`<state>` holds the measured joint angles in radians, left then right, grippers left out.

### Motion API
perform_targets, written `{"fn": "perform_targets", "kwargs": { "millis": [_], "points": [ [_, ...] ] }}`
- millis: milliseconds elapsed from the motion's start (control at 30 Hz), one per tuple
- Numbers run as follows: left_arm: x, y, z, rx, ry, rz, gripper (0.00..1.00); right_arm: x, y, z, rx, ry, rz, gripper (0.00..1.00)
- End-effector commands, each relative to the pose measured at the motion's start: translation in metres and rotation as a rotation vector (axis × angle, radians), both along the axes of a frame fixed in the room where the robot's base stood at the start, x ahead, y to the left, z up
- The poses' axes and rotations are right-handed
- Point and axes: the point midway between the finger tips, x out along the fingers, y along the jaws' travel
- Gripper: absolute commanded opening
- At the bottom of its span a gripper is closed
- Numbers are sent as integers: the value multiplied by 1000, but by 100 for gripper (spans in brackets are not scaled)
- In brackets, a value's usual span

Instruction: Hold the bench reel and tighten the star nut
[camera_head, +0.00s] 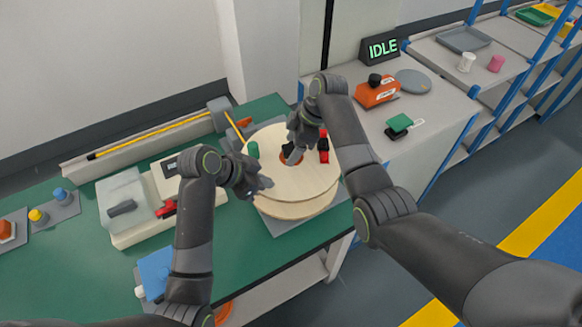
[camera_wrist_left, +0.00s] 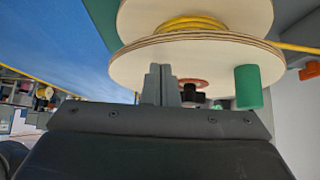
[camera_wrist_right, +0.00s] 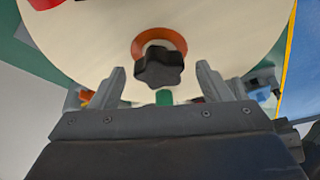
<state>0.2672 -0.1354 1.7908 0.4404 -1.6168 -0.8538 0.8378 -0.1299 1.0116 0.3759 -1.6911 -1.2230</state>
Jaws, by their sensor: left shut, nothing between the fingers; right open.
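The bench reel (camera_head: 315,190) is a pale wooden spool lying flat on the bench, with a green peg (camera_head: 253,149) standing on its upper flange. Yellow cable (camera_wrist_left: 190,24) shows between its flanges in the left wrist view. The black star nut (camera_wrist_right: 160,66) sits on an orange hub (camera_wrist_right: 168,37) at the reel's centre. My right gripper (camera_head: 291,157) is open over the hub, its fingers either side of the nut in the right wrist view, no contact visible. My left gripper (camera_head: 268,184) is shut and empty at the reel's near-left edge; whether it touches the flange is unclear.
A red-and-black piece (camera_head: 323,148) is on the reel's right side. A pale machine (camera_head: 150,225) stands left on the green bench. Right of the reel, a grey counter holds an orange device (camera_head: 377,92), a green block (camera_head: 399,123) and an IDLE display (camera_head: 382,48).

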Motion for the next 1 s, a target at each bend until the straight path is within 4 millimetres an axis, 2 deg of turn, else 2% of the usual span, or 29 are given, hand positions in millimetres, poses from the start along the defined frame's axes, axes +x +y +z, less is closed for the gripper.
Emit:
{"fn": "perform_targets", "kwargs": {
  "millis": [533, 833, 1000],
  "points": [
    [-1, 0, -12, 0, 5, 0, 0, 0, 0, 0, 0, 0, 0, 70],
    [-2, 1, -15, 4, 11, 0, 0, -1, 0, -1, 0, 2, 1, 30],
    [-2, 2, -16, 6, 13, 2, 0, -2, 1, -1, 1, 6, -3, 29]
  ]
}}
